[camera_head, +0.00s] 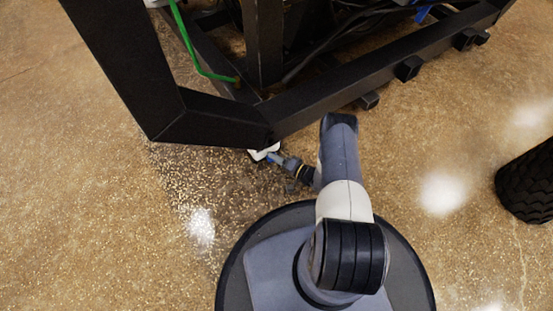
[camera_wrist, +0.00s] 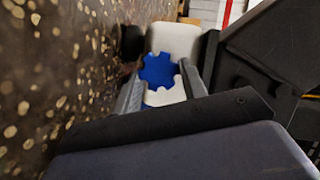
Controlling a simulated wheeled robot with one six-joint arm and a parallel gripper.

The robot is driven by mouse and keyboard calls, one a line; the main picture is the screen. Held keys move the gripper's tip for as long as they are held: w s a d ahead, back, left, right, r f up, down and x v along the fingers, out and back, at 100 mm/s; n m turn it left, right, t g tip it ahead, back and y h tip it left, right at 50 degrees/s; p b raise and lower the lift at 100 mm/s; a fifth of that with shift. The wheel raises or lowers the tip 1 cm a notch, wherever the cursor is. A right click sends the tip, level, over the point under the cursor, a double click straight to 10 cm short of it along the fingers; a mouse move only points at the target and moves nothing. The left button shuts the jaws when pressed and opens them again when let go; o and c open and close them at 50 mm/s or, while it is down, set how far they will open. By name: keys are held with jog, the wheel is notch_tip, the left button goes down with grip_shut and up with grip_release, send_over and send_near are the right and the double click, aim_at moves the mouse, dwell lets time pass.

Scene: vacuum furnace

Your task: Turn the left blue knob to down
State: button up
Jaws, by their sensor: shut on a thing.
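The blue knob (camera_wrist: 157,72) shows in the wrist view as a toothed blue wheel against a white body (camera_wrist: 173,40). My gripper (camera_wrist: 160,90) has a grey finger on each side of the knob and is shut on it. In the head view, my gripper (camera_head: 280,160) reaches left to a small white part (camera_head: 263,152) at the lower corner of the black frame. The knob is too small there to make out its turn.
The heavy black frame (camera_head: 213,118) stands just behind and above the gripper in the head view. A green hose (camera_head: 187,43) runs inside it. A black ribbed wheel (camera_head: 527,183) is at the right. Bare speckled floor (camera_head: 80,220) lies open at left.

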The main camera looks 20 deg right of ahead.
jog(key=shift+f+m+y, duration=0.1)
jog(key=shift+m+y, duration=0.2)
jog(key=shift+m, duration=0.5)
jog(key=shift+d, duration=0.1)
jog(key=o, duration=1)
jog(key=shift+c, duration=0.2)
jog(key=p+v, duration=0.1)
jog(key=v, duration=0.9)
jog(key=shift+s+d+f, duration=0.1)
jog(key=shift+s+d, duration=0.1)
jog(key=shift+s, duration=0.15)
